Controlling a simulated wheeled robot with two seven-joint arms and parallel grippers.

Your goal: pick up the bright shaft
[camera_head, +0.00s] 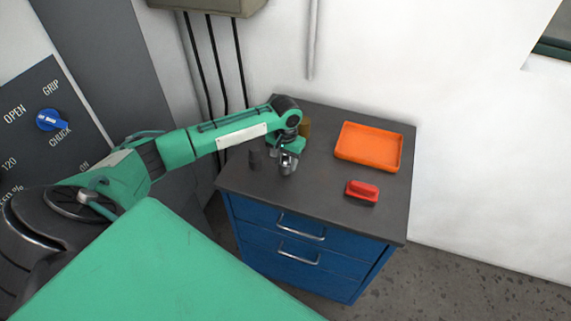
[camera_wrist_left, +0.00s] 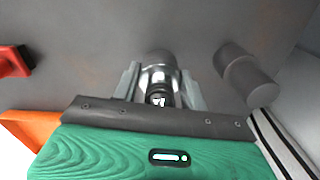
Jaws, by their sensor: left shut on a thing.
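The bright shaft (camera_wrist_left: 158,76) is a shiny silver cylinder between the two fingers of my left gripper (camera_wrist_left: 160,82) in the left wrist view. The fingers are shut on it, one on each side. In the head view my left gripper (camera_head: 288,164) points down over the left part of the dark cabinet top, and the shaft is mostly hidden by it. I cannot tell whether the shaft still touches the top. A dark grey shaft (camera_head: 255,160) stands just left of the gripper; it also shows at right in the left wrist view (camera_wrist_left: 245,76). My right gripper is not in view.
The front middle is clear.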

